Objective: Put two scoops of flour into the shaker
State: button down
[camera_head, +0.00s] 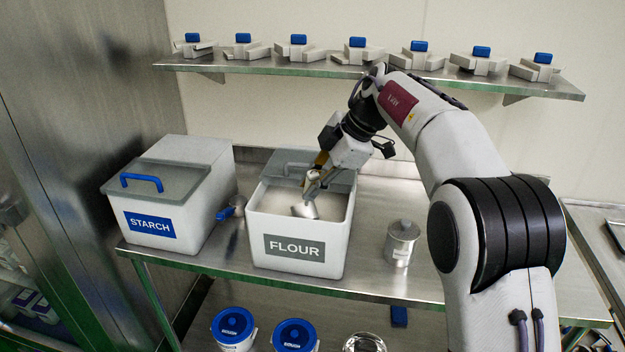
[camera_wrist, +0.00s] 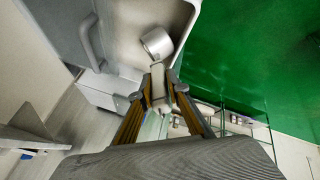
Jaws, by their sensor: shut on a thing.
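The white flour bin (camera_head: 262,231) stands open on the steel table, with pale flour inside. My gripper (camera_head: 312,184) is over the bin's opening, pointing down. It is shut on the handle of a metal scoop (camera_head: 304,210), whose cup is at the flour inside the bin. In the wrist view the scoop's cup (camera_wrist: 157,42) shows beyond my fingertips (camera_wrist: 160,82), beside the bin wall. The metal shaker (camera_head: 401,243), a small lidded canister, stands upright to the right of the bin, apart from my gripper.
The grey flour lid (camera_head: 340,180) sits at the bin's back. The starch bin (camera_head: 195,215), with its lid on, stands to the left, a blue-handled tool (camera_head: 234,208) beside it. A shelf (camera_head: 330,69) with several blue-topped items runs above. The table around the shaker is clear.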

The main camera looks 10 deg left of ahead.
aim_at(305, 202)
jog(key=shift+w+a+f, duration=0.15)
jog(key=shift+f, duration=1)
jog(key=shift+w+a+f, duration=0.1)
jog(key=shift+w+f, duration=0.05)
jog(key=shift+f, duration=0.8)
jog(key=shift+w+a+f, duration=0.1)
jog(key=shift+w+f, duration=0.05)
jog(key=shift+f, duration=0.75)
jog(key=shift+w+a, duration=0.75)
jog(key=shift+w, duration=0.25)
jog(key=shift+w+a, duration=0.7)
jog(key=shift+w, duration=0.25)
jog(key=shift+r, duration=0.1)
jog(key=shift+s, duration=0.15)
jog(key=shift+s+d+f+t+y, duration=0.4)
jog(key=shift+s+t+y, duration=0.1)
jog(key=shift+t, duration=0.2)
jog(key=shift+s+d+f+n+y, duration=0.1)
jog(key=shift+s+n+y, duration=0.05)
jog(key=shift+n+y, duration=0.15)
jog(key=shift+s+d+t, duration=0.1)
jog(key=shift+t, duration=0.3)
jog(key=shift+s+d+f+y, duration=0.15)
jog(key=shift+s+f+y, duration=0.05)
jog(key=shift+y, duration=0.1)
